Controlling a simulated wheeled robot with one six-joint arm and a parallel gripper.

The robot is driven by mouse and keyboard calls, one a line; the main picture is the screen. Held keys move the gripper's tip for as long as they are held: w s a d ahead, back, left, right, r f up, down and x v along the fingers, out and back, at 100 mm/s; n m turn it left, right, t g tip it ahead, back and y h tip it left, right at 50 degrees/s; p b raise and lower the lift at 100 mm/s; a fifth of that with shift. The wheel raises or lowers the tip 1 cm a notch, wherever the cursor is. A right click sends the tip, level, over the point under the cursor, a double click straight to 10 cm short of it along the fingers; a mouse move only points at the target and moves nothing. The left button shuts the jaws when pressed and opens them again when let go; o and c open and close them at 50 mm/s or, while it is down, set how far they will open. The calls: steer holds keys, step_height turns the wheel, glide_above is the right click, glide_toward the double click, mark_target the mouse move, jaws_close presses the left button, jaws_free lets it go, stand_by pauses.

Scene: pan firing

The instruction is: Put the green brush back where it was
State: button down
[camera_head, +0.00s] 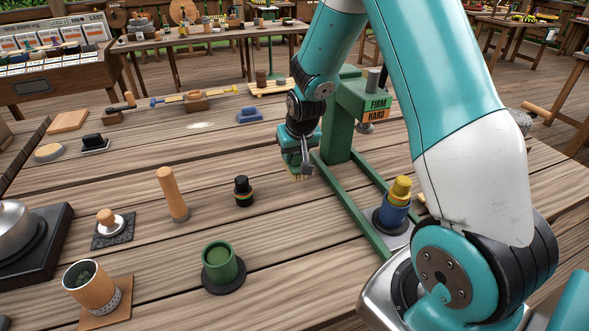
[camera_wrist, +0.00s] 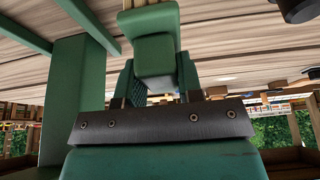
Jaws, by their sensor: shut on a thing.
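My gripper (camera_head: 304,168) points down above the table beside the green press stand, at its left in the head view. It is shut on the green brush (camera_wrist: 154,58), whose blocky green body shows between the fingers in the wrist view. In the head view the brush is mostly hidden by the gripper, with only a small pale tip showing beneath it. I cannot tell whether that tip touches the table.
The green press stand (camera_head: 338,135) with FIRM and HARD labels stands close right. A blue-and-yellow piece (camera_head: 394,205) stands on its base. Boards between are clear.

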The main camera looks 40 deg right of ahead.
steer(key=shift+f, duration=3.15)
steer(key=shift+f, duration=0.1)
steer(key=c, duration=0.8)
jaws_free()
